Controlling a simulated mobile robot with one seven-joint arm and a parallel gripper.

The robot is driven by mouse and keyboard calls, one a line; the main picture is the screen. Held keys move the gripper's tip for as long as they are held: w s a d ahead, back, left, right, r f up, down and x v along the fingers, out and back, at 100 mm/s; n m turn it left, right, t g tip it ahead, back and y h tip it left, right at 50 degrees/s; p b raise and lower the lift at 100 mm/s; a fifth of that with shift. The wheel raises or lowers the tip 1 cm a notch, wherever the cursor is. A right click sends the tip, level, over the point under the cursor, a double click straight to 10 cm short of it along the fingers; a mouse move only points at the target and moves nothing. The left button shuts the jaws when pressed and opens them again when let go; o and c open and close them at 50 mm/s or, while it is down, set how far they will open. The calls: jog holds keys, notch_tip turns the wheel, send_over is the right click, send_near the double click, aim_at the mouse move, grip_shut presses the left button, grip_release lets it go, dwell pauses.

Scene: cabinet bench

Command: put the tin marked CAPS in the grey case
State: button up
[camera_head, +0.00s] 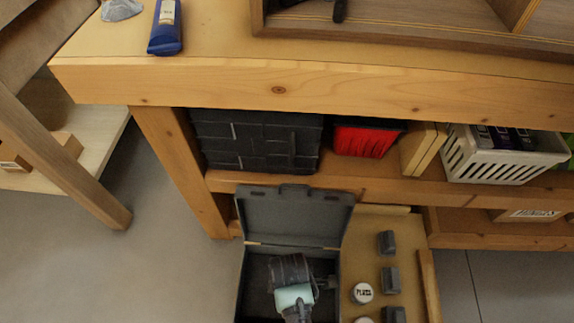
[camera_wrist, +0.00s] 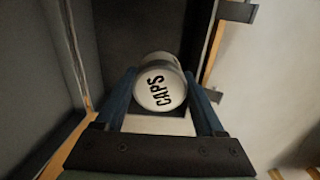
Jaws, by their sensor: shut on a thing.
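The white tin marked CAPS (camera_wrist: 160,88) is between the fingers of my gripper (camera_wrist: 162,95) in the wrist view, its lettered lid facing the camera. My gripper is shut on it. The grey case (camera_head: 295,215) stands open below the bench in the head view, its lid raised at the back. My gripper (camera_head: 300,300) is over the open case there and hides part of its inside. The tin is not visible in the head view. Dark case walls surround the tin in the wrist view; I cannot tell whether it touches the floor.
Right of the case, a wooden board holds a tin marked PLUGS (camera_head: 362,293), part of another white tin (camera_head: 363,320) and several grey blocks (camera_head: 388,278). The bench shelf above holds a black box (camera_head: 258,140), a red bin (camera_head: 362,142) and a white basket (camera_head: 500,160). Grey floor is clear at left.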

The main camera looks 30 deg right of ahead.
notch_tip(320, 180, down, 4)
jog(key=b, duration=0.4)
jog(key=shift+f+b, duration=2.05)
jog(key=shift+f, duration=1.45)
jog(key=shift+f, duration=0.35)
jog(key=o, duration=1.4)
jog(key=shift+o, duration=0.2)
notch_tip(320, 180, up, 13)
jog(key=p, duration=0.8)
